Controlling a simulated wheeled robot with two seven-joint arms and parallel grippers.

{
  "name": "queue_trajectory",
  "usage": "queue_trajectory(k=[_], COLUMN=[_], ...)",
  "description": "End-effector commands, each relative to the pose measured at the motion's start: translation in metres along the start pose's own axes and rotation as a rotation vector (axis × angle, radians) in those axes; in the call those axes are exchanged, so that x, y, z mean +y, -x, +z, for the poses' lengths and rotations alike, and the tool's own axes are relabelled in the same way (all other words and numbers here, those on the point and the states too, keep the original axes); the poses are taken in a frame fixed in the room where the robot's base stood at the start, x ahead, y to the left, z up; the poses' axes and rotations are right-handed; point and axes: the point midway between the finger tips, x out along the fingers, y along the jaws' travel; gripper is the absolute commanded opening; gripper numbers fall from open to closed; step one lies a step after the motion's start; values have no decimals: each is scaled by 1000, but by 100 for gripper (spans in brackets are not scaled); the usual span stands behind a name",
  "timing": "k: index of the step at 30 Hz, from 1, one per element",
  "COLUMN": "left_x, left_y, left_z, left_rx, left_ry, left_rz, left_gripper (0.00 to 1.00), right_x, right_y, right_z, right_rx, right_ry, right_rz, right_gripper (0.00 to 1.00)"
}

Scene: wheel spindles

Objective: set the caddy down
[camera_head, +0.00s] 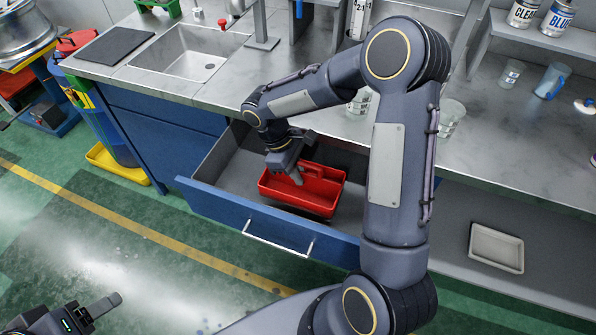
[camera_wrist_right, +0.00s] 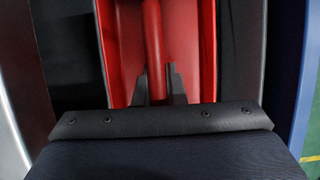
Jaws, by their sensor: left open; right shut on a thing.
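The red caddy (camera_head: 318,199) is inside the open blue drawer (camera_head: 228,206). It has a raised bar handle along its middle. My right gripper (camera_head: 298,178) reaches down from above and is shut on the caddy's handle. In the right wrist view the two dark fingers (camera_wrist_right: 158,85) stand on either side of the red handle bar (camera_wrist_right: 153,40). Whether the caddy's base touches the drawer floor I cannot tell. My left gripper (camera_head: 95,311) is open and empty at the lower left, over the floor, far from the caddy.
The drawer's front with its silver handle (camera_head: 278,238) sticks out from the counter (camera_head: 480,150). A sink (camera_head: 190,54) is at the back left. A pale tray (camera_head: 496,248) lies on the lower surface at right. Glass beakers (camera_head: 451,115) stand on the counter behind my right arm.

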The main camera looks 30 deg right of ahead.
Motion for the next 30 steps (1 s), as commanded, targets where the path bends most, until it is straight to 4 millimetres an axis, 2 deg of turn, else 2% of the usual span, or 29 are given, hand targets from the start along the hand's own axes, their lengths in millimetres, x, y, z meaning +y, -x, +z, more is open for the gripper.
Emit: queue_trajectory(k=[8,9,13,23,28,30], left_x=[-1,-1,-1,0,2,2], left_y=[-3,-3,-3,-1,5,5], left_z=[2,2,2,0,-3,-3], left_rx=[0,0,0,0,0,0], left_ry=[0,0,0,0,0,0], left_rz=[0,0,0,0,0,0], left_gripper=[59,59,59,59,59,59], right_x=[0,0,0,0,0,0], right_y=[-5,-5,-5,-2,18,33], right_z=[-2,-2,-2,-1,2,2], right_rx=[1,1,0,1,4,5], right_ry=[1,1,1,0,0,0], right_rz=[0,0,0,0,3,4], right_gripper=[0,14,31,32,32,32])
